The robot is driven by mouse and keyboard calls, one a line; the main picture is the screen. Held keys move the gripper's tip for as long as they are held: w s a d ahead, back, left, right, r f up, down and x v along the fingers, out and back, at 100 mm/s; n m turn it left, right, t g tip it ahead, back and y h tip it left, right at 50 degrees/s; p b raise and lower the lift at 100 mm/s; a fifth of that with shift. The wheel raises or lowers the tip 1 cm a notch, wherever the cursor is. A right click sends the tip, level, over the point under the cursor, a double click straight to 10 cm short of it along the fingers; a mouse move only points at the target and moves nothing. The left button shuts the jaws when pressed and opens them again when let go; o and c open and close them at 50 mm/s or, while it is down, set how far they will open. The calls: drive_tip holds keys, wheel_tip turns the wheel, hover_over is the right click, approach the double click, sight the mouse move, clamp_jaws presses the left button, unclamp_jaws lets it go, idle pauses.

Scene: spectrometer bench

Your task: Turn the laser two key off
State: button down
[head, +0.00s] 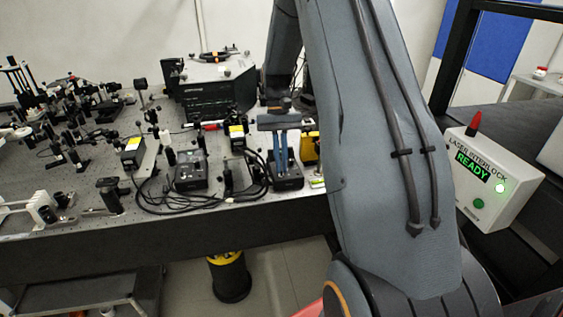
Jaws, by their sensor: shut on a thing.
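My gripper (284,166) reaches down from above onto a small black controller box (288,183) near the front edge of the optical bench. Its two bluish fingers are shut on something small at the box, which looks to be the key. The key itself is hidden between the fingers, so its turn position cannot be told. A similar black controller box (190,178) stands further left. I cannot read a label on either box to tell which laser each belongs to.
Black cables (165,203) coil between the two boxes. Optical mounts crowd the bench (70,228) at left, and a dark instrument (213,85) stands behind. A white laser interlock box (492,178) at right shows a green READY display. My arm hides the bench's right part.

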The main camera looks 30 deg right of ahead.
drive_tip(key=shift+n+h, duration=0.3)
drive_tip(key=shift+n, duration=0.4)
drive_tip(key=c, duration=1.9)
unclamp_jaws()
drive_tip(key=shift+c, duration=0.2)
drive_tip(key=shift+r, duration=0.1)
drive_tip(key=b+v, duration=0.2)
drive_tip(key=v, duration=0.5)
drive_tip(key=shift+w+r+b, duration=0.2)
drive_tip(key=shift+r+b, duration=0.1)
drive_tip(key=shift+b, duration=0.05)
drive_tip(key=shift+a, duration=0.1)
